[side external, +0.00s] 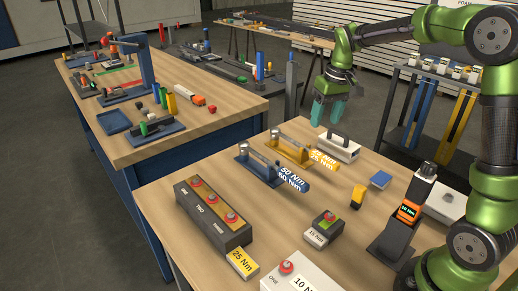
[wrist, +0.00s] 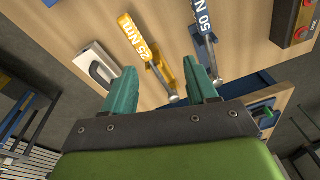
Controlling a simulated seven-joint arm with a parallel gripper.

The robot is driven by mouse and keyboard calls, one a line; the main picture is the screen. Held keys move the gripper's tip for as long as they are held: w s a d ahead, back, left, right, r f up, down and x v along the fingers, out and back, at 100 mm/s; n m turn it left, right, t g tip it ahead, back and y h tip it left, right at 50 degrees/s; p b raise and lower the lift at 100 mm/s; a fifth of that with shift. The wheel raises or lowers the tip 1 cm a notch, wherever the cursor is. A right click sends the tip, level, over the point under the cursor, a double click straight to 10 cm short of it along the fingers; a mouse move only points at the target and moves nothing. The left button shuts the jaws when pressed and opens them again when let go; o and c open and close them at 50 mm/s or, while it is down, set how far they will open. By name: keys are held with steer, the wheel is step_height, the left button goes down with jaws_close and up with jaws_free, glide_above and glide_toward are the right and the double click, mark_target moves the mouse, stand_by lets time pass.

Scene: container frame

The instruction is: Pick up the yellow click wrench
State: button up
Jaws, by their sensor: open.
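The yellow click wrench (side external: 322,160) lies in a yellow holder (side external: 287,152) on the near wooden table, its yellow handle marked 25 Nm. In the wrist view its handle (wrist: 133,38) points up and left, and its metal shaft runs down between my fingers in the picture. My gripper (side external: 328,110) has teal fingers and hangs above the table, behind and slightly right of the wrench in the side view. It is open and empty; in the wrist view the two fingers (wrist: 163,66) are spread wide, clear of the wrench.
A blue wrench (side external: 291,179) marked 50 Nm lies in a blue holder left of the yellow one. A white box with a handle (side external: 339,149) stands right of the yellow wrench. A dark button box (side external: 213,215) is at the table's left.

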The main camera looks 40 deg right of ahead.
steer(key=w+d+f+n+g, duration=0.1)
steer(key=w+d+f, duration=0.1)
steer(key=w+d, duration=0.2)
steer(key=n, duration=0.2)
glide_above(319, 153)
steer(key=shift+g, duration=0.3)
step_height(319, 153, down, 9)
steer(key=shift+w+a+f, duration=0.1)
steer(key=shift+a+f, duration=0.05)
steer(key=shift+f, duration=2.65)
steer(key=shift+r, duration=0.1)
jaws_close()
